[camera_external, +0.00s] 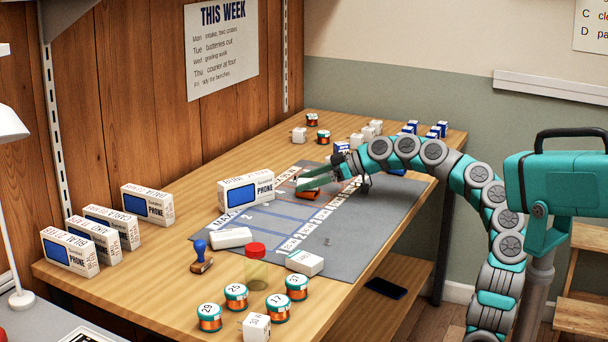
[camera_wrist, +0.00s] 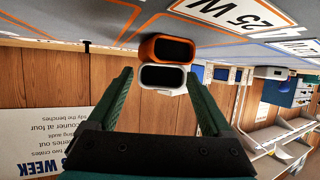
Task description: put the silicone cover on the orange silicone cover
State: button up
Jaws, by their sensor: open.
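The wrist view appears upside down. It shows the orange silicone cover (camera_wrist: 168,48) by the mat, with a dark opening facing me. The white silicone cover (camera_wrist: 147,78) lies directly against it on the side away from the mat, so it appears to rest on top. My gripper (camera_wrist: 163,82) is open, with one finger to each side of the white cover and visible gaps. In the external view my gripper (camera_external: 312,184) is low over the mat, at the orange cover (camera_external: 306,194). The white cover is hard to make out there.
The grey mat (camera_external: 345,243) has printed labels and outlined zones. A phone box (camera_external: 235,193) stands on it, left of my gripper. White boxes, a stamp (camera_external: 202,257), a red-lidded jar (camera_external: 256,270) and several spools lie nearer. More phone boxes (camera_external: 68,252) line the left edge.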

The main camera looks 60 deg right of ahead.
jog(key=shift+r, duration=0.15)
jog(key=shift+s+r, duration=0.1)
jog(key=shift+s, duration=0.05)
jog(key=v, duration=1.2)
jog(key=shift+d, duration=0.1)
